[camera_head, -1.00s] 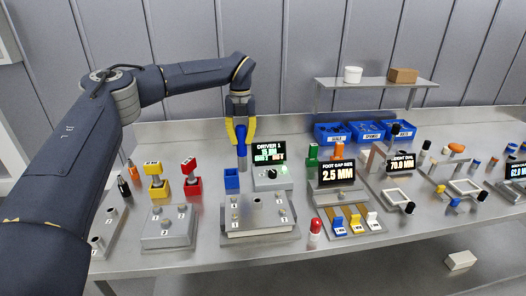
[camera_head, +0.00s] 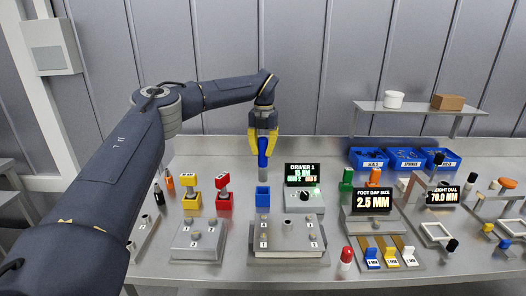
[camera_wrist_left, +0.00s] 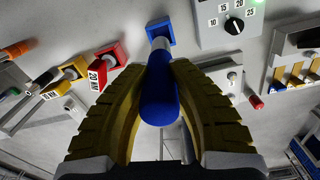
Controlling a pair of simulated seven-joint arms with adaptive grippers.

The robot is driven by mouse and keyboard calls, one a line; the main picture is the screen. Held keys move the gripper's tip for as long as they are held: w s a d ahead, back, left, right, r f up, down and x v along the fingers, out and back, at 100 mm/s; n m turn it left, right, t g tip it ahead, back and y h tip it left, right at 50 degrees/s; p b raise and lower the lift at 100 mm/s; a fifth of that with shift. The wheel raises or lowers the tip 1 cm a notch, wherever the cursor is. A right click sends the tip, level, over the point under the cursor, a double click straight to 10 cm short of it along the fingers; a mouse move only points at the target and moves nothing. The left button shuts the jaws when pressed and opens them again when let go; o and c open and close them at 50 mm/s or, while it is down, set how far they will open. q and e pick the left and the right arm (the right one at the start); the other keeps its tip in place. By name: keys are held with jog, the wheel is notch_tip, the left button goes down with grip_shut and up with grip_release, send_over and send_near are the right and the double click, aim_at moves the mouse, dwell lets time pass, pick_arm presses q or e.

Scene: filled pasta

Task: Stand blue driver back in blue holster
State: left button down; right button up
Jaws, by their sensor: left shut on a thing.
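The blue driver (camera_head: 263,159) hangs upright, handle up, in my left gripper (camera_head: 263,145), whose yellow fingers are shut around its handle. The open-topped blue holster (camera_head: 262,193) stands on the table directly below it in the head view. In the left wrist view, the blue handle (camera_wrist_left: 159,98) lies between the yellow fingers (camera_wrist_left: 160,85), and its pale shaft points at the blue holster (camera_wrist_left: 160,28). The shaft end is at or just above the holster's mouth; I cannot tell whether it is inside. My right gripper is not in view.
The red holster (camera_head: 224,200) and yellow holster (camera_head: 191,203), each with a driver, stand to the left. The Driver 1 display box (camera_head: 304,197) is close on the right. A grey numbered fixture (camera_head: 288,238) lies in front. Blue bins (camera_head: 405,158) stand at the back right.

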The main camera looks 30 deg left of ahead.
aim_at(263, 174)
pick_arm(q)
jog(key=shift+f, duration=5.1)
dwell(1.3)
jog(key=c, duration=1.3)
grip_release()
jog(key=shift+o, duration=0.2)
